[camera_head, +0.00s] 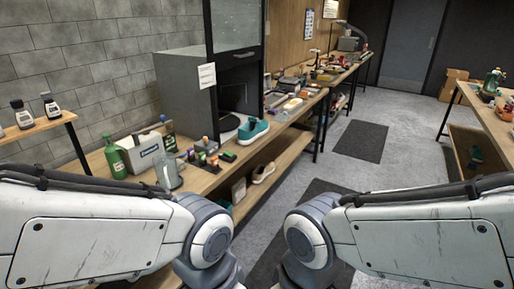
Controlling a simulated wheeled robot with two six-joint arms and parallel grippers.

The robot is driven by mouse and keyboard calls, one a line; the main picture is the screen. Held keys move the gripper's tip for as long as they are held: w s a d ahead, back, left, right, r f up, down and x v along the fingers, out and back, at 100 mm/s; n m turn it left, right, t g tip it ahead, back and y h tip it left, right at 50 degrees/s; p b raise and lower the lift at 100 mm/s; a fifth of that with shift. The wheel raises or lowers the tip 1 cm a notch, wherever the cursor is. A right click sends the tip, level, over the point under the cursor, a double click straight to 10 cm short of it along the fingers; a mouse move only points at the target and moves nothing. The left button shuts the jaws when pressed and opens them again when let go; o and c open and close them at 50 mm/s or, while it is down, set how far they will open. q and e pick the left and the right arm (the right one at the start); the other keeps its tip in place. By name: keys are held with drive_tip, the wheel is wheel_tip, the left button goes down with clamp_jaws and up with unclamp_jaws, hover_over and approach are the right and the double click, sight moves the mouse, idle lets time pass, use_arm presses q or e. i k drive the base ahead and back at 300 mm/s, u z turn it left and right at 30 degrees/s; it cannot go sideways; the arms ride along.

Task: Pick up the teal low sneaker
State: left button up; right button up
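A teal low sneaker (253,132) with a pale sole sits on the wooden bench, beside the opening of a grey cabinet with a raised glass door. A whitish round object lies close to its left. My two arms come in from the left and right edges, and their joints bend down near the bottom middle. Neither gripper shows; both are out of the frame. The sneaker is well beyond both arms and nothing touches it.
The bench (196,181) also holds a green bottle (115,157), a grey box (146,152), a clear container (168,174) and small bottles. A tan shoe (263,172) is on the shelf below. Grey floor (400,150) is open to the right, before another table (477,101).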

sight(253, 130)
drive_tip(key=z, duration=0.75)
drive_tip(key=i, duration=2.25)
drive_tip(key=u, duration=0.95)
